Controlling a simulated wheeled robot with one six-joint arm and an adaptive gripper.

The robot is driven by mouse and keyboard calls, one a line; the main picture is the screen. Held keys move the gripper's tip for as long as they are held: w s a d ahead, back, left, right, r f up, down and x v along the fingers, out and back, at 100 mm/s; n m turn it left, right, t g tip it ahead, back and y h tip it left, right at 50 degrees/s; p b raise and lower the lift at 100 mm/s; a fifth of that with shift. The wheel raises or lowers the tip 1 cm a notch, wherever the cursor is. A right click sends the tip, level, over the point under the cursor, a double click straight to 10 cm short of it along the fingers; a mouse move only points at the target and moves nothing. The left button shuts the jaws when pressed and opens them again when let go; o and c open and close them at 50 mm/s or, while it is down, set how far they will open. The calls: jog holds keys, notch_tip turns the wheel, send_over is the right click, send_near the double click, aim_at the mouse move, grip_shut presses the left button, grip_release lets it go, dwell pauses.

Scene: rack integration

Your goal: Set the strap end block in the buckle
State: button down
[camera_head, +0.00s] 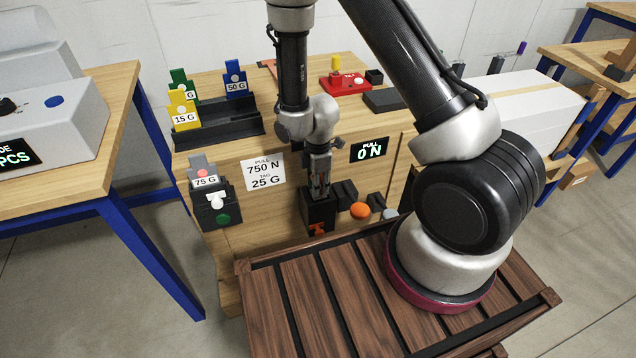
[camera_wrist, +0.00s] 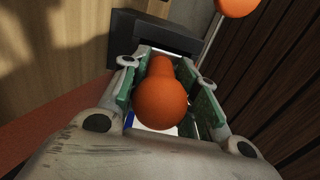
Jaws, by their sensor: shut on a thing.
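My gripper (camera_head: 319,196) points down at the front of the wooden bench, just over a black box-shaped fixture (camera_head: 317,215), which seems to be the buckle. In the wrist view my gripper (camera_wrist: 172,95) is shut on an orange round-ended knob (camera_wrist: 162,104), which seems to belong to the strap end block. The block itself is hidden beneath the knob and fingers. A dark block (camera_wrist: 150,32) lies just beyond the fingertips. I cannot tell whether the strap end is seated. An orange part (camera_head: 319,230) shows low on the fixture's front.
An orange ball knob (camera_head: 361,210) sits right of the fixture, close to my gripper. The display (camera_head: 369,150) reads PULL 0 N; a sign (camera_head: 263,172) reads 750 N, 25 G. A tag rack (camera_head: 215,125) stands at left; a 75 G tag (camera_head: 204,180) sits in a black holder.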

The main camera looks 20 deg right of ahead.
jog(key=shift+f, duration=0.1)
jog(key=c, duration=1)
grip_release()
notch_tip(320, 180, up, 12)
jog(key=shift+f, duration=0.1)
